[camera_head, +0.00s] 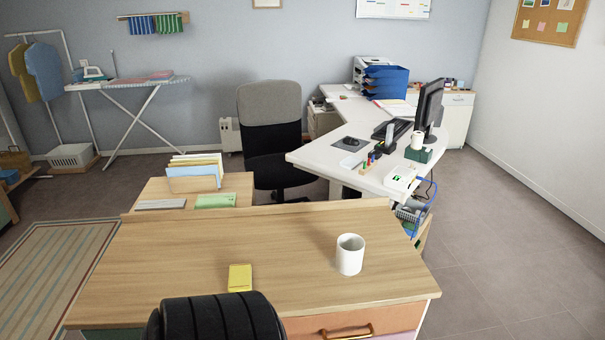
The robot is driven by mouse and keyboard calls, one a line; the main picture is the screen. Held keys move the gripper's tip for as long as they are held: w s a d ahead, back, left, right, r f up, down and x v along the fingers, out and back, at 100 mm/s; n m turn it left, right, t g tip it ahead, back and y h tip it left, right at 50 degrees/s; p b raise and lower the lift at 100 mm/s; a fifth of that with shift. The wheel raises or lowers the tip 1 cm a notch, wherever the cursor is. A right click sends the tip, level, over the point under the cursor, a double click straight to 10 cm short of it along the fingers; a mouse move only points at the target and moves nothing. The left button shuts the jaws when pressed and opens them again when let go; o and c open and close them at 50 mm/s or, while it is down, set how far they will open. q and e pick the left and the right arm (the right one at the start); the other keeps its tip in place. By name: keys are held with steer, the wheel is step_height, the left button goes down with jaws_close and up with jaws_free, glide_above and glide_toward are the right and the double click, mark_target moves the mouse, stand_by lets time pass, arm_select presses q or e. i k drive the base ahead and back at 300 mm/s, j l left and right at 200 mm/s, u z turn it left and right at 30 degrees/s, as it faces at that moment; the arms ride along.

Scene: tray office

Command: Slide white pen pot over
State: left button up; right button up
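A white cylindrical pot (350,257) stands upright on the wooden cabinet top (200,250) in front of me, right of the middle. No handle shows on it, and I see no pens sticking out of it. It stands clear of other things. Neither of my grippers shows in the head view.
A yellow pad (240,278) lies on the same wooden top, left of the pot. Behind is a lower wooden surface with a file holder (194,172). A white desk (325,157) holds a monitor (428,108) and another white cup (417,140). The wooden top's left side is clear.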

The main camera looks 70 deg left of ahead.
mark_target(350, 247)
steer(key=u, duration=1.75)
